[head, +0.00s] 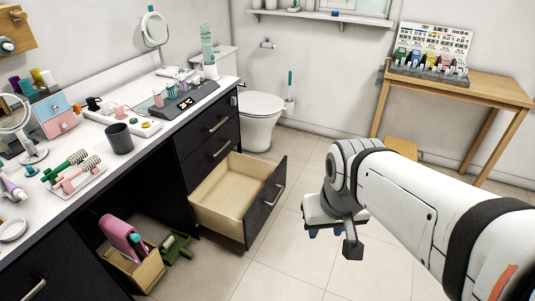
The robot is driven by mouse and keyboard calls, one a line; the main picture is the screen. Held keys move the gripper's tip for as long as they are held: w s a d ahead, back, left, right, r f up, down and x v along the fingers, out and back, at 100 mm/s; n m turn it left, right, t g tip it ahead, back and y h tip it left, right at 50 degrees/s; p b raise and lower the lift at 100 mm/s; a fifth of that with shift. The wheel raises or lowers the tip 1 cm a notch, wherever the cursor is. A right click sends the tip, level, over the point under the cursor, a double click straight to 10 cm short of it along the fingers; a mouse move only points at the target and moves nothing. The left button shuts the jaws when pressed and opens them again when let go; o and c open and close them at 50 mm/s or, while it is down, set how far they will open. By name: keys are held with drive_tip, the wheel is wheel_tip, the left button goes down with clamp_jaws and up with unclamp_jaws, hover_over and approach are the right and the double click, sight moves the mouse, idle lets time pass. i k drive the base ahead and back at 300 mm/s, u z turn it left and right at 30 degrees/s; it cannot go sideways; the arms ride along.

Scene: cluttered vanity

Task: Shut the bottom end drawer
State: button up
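The bottom end drawer (226,190) of the dark vanity stands pulled out, low in the stack at the vanity's far end. Its pale wood inside looks empty. Its dark front (262,212) faces right and carries a metal bar handle (274,195). The two drawers above it (212,140) look shut. My gripper (327,232) points down to the right of the drawer front, apart from it in the picture.
An open wooden box (138,272) with a pink item and a green object (177,248) sit on the floor left of the drawer. A toilet (261,115) stands behind it. A wooden table (480,88) is at the right. Tiled floor (285,265) before the drawer is clear.

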sight(236, 200)
drive_tip(key=u, duration=0.3)
drive_tip(key=i, duration=0.85)
drive_tip(key=z, duration=0.25)
drive_tip(key=k, duration=1.1)
drive_tip(key=z, duration=0.45)
drive_tip(key=i, duration=1.6)
drive_tip(key=u, duration=0.05)
